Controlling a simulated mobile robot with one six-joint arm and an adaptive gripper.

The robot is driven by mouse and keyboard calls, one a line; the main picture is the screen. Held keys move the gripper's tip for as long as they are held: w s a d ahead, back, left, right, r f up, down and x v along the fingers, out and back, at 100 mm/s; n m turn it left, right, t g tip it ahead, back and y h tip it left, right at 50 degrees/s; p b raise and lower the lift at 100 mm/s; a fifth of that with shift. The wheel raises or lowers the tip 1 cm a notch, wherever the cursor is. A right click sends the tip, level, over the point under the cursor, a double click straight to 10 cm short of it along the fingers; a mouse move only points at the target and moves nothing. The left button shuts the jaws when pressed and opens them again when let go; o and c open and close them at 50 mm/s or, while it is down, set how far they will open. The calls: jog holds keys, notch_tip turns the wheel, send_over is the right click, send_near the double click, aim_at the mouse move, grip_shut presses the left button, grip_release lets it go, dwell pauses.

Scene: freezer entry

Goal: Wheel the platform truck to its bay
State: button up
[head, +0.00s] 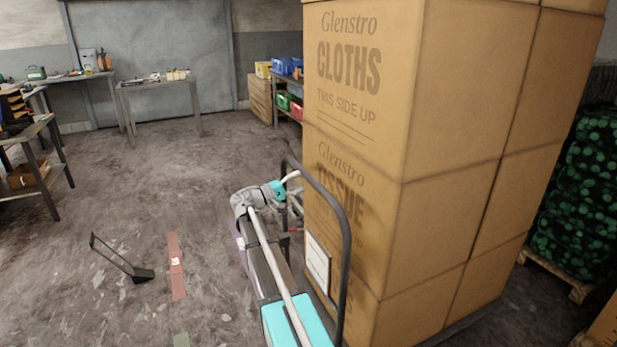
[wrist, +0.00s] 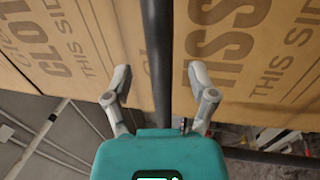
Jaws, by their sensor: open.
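The platform truck carries a tall stack of brown cartons (head: 365,120) marked cloths and tissue. Its dark tubular handle (head: 346,225) rises at the near side of the stack, and a sliver of its deck (head: 470,325) shows under the cartons. My gripper (head: 291,200) is at the handle, partly hidden by it in the head view. In the wrist view my gripper (wrist: 158,78) is open, with one finger on each side of the dark handle bar (wrist: 157,45). I cannot tell whether a finger touches the bar. No bay is clearly identifiable.
A red strip (head: 176,268) and a black bracket-like object (head: 122,260) are on the floor at left. Workbenches (head: 160,84) stand at the back left, and a shelf with coloured bins (head: 287,90) behind the cartons. A pallet of green goods (head: 580,200) is at right. The middle-left floor is mostly open.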

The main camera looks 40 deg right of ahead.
aim_at(308, 178)
jog(key=shift+x, duration=1.95)
grip_shut()
